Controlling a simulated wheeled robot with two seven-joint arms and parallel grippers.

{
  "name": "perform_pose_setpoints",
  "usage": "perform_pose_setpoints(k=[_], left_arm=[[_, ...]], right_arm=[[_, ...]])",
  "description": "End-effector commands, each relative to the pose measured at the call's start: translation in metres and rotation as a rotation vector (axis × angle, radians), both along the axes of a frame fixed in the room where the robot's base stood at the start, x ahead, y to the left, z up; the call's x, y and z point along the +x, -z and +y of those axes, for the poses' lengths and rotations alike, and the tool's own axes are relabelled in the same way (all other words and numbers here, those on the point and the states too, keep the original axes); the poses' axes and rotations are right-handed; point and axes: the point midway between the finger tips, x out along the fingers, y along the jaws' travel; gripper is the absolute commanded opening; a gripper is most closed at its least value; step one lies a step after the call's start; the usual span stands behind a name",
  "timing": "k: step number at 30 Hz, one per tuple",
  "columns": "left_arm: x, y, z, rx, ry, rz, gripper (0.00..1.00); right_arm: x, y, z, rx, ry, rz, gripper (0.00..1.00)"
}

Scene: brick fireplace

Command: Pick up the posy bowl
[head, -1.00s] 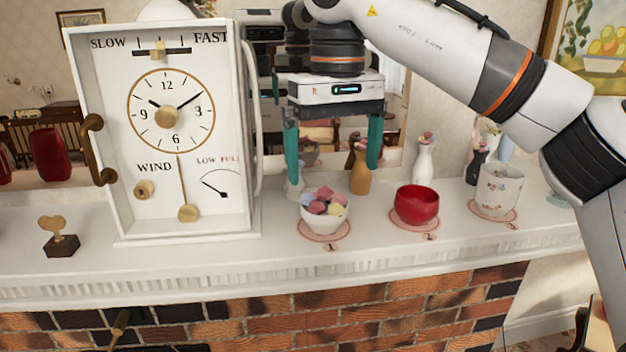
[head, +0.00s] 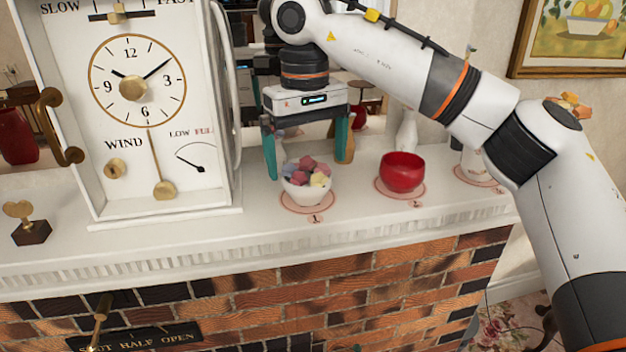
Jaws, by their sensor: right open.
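The posy bowl (head: 304,194) is a small white bowl filled with pink, yellow and lilac blooms. It stands upright on a round pink mat (head: 327,207) on the white mantel shelf, just right of the big clock. My right gripper (head: 305,168) is open, pointing down over the bowl. Its teal fingers appear on either side of the blooms, the tips at about bloom height. I cannot tell whether they touch the bowl. My left gripper is out of view.
A red bowl (head: 402,172) on its own mat stands right of the posy bowl. Vases, including a tan one (head: 345,150), stand close behind. The white clock case (head: 209,205) rises to the left. The shelf's front strip is clear.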

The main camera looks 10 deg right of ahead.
Motion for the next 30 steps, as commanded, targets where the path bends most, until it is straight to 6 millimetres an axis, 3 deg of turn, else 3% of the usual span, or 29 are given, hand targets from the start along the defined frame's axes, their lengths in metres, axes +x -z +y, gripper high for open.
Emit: perform_pose_setpoints(k=[4, 9, 18, 28, 30], left_arm=[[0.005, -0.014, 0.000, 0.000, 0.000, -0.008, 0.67], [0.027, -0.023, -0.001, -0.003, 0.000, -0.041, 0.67], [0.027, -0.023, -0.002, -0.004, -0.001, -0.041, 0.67], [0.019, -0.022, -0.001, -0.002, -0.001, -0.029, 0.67], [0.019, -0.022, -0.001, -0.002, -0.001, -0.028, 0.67]], right_arm=[[-0.002, 0.016, -0.003, -0.002, -0.001, 0.003, 0.99], [-0.003, 0.041, -0.003, 0.000, -0.004, 0.004, 0.99], [-0.003, 0.049, -0.002, 0.002, -0.005, 0.003, 0.99], [-0.003, 0.048, -0.002, 0.002, -0.005, 0.003, 0.47], [-0.003, 0.048, -0.002, 0.003, -0.005, 0.002, 0.46]])
